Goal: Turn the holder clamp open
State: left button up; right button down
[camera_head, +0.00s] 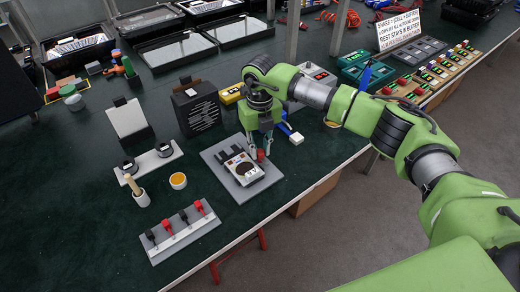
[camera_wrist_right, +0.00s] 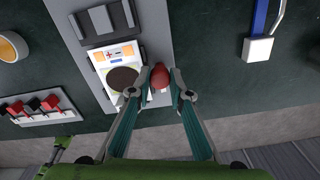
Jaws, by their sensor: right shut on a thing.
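The holder is a grey base plate (camera_head: 220,152) with a white-and-black device (camera_head: 244,169) on it. The device also shows in the right wrist view (camera_wrist_right: 118,60), with a dark round disc on its face. The red clamp knob (camera_wrist_right: 160,77) is at the device's right side. My right gripper (camera_head: 259,148) is over this side of the holder; in the right wrist view its fingertips (camera_wrist_right: 162,85) are on both sides of the red knob, closed on it. The knob's turn angle cannot be told. My left gripper does not show.
A rack with red and black clips (camera_head: 180,231) lies to the front left. A yellow cup (camera_head: 178,181) and a white mortar (camera_head: 142,199) stand left. A black speaker-like box (camera_head: 197,107) is behind. A blue-handled tool (camera_head: 291,134) lies right, near the table edge.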

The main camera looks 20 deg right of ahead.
aim_at(260, 151)
jog(key=shift+w+r, duration=0.1)
dwell(0.3)
jog(key=c, duration=1.9)
grip_release()
notch_tip(260, 151, up, 12)
